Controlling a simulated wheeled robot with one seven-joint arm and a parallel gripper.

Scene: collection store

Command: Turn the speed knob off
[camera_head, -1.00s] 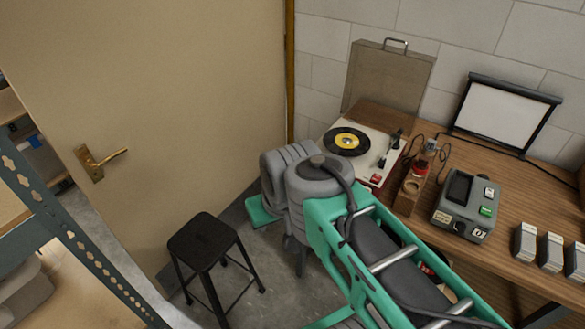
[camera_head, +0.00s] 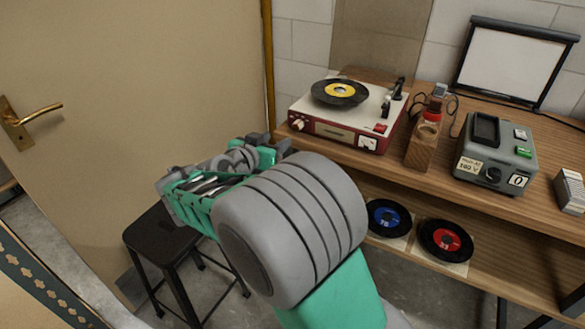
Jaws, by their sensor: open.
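A red and cream record player (camera_head: 350,136) stands on the wooden bench with its lid up and a black record (camera_head: 340,92) with a yellow label on it. Small round knobs show on its red front, one near the left end and one near the right (camera_head: 369,142). Their markings are too small to read, so I cannot tell which is the speed knob or how it is set. My gripper (camera_head: 268,143) is open, in front of the player's left end and partly hidden by my own wrist. It appears apart from the player.
Right of the player are a wooden holder (camera_head: 422,146) with a red-topped bottle and a grey power box (camera_head: 497,160) with a dark knob. Records (camera_head: 446,240) lie on the lower shelf. A black stool (camera_head: 165,240) stands below my arm. A door (camera_head: 130,90) is at left.

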